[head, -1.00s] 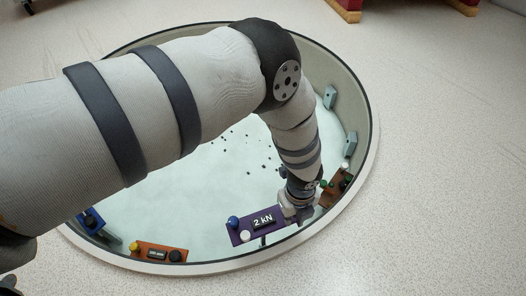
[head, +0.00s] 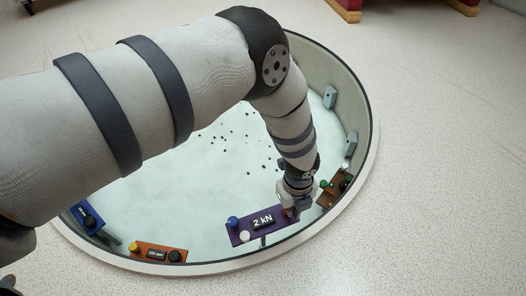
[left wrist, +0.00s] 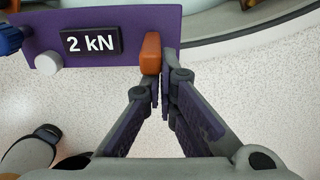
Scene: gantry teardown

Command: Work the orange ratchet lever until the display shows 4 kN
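The purple panel (head: 246,229) sits at the near rim of the round pit, and its display (head: 263,220) reads 2 kN. The panel (left wrist: 112,14) and display (left wrist: 92,42) also show in the left wrist view. The orange lever (left wrist: 150,54) stands upright at the panel's right part. My left gripper (left wrist: 164,62) has its fingers close together, just right of the lever and seemingly against it. The lever is not between the fingers as far as I can see. In the head view my left gripper (head: 290,210) covers the panel's right end.
A blue knob (head: 233,222) and a white knob (head: 245,236) are on the panel's left part. An orange panel (head: 145,250), a blue panel (head: 84,218) and a brown panel (head: 335,190) line the pit rim. The pale floor around is clear nearby.

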